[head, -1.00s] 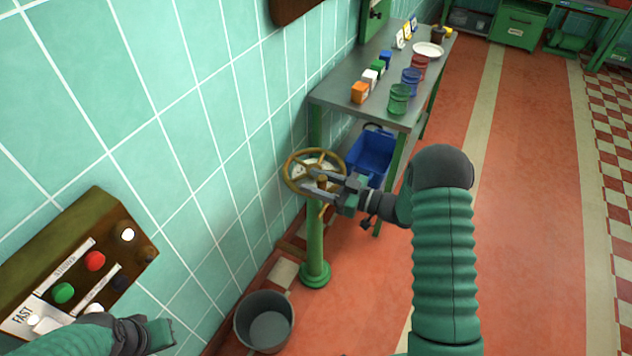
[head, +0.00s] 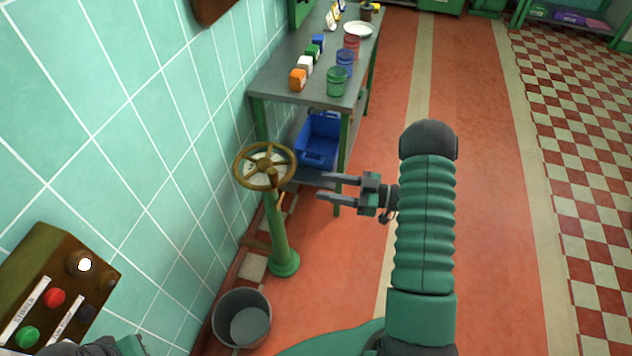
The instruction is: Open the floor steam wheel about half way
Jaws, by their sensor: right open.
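The steam wheel (head: 264,152) is a brass-coloured spoked handwheel on top of a green floor post (head: 277,225), standing near the tiled wall. A pale dial plate shows under its spokes. My right gripper (head: 322,187) is to the right of the wheel, apart from it, with its two fingers spread and pointing left toward it. Nothing is between the fingers. My left arm shows only in part at the bottom left edge, and whether its gripper is open or shut does not show.
A control box (head: 55,285) with red and green buttons is on the wall at left. A grey bucket (head: 242,318) stands in front of the post. A metal table (head: 290,87) with cans and small boxes is behind, a blue bin (head: 318,140) beneath. Red floor at right is clear.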

